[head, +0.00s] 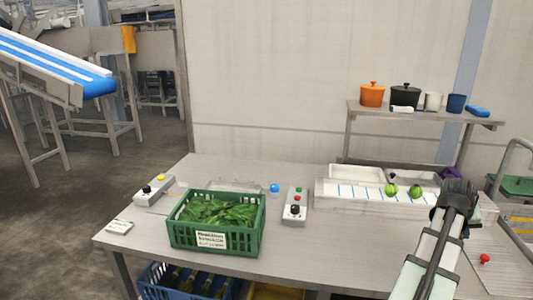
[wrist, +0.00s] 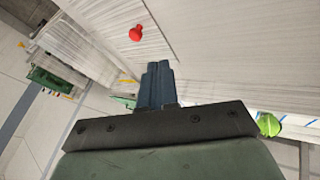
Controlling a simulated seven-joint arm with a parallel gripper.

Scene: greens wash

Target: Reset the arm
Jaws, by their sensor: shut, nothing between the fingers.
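My gripper (head: 457,190) is at the right of the head view, raised over the right part of the steel table (head: 300,243). In the wrist view my gripper (wrist: 158,68) has its dark fingers together, with nothing between them. In the head view it partly covers the right end of the white tray with blue lines (head: 330,203). Two round green vegetables (head: 403,190) sit in that tray, left of my gripper. One green vegetable (wrist: 268,124) shows at the right of the wrist view.
A green crate of leafy greens (head: 175,238) stands at the table's front left. Two button boxes (head: 295,214) (head: 154,190) and a blue ball (head: 274,188) are nearby. A red knob (head: 484,259) is on the ribbed right section. A shelf with pots (head: 425,115) stands behind.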

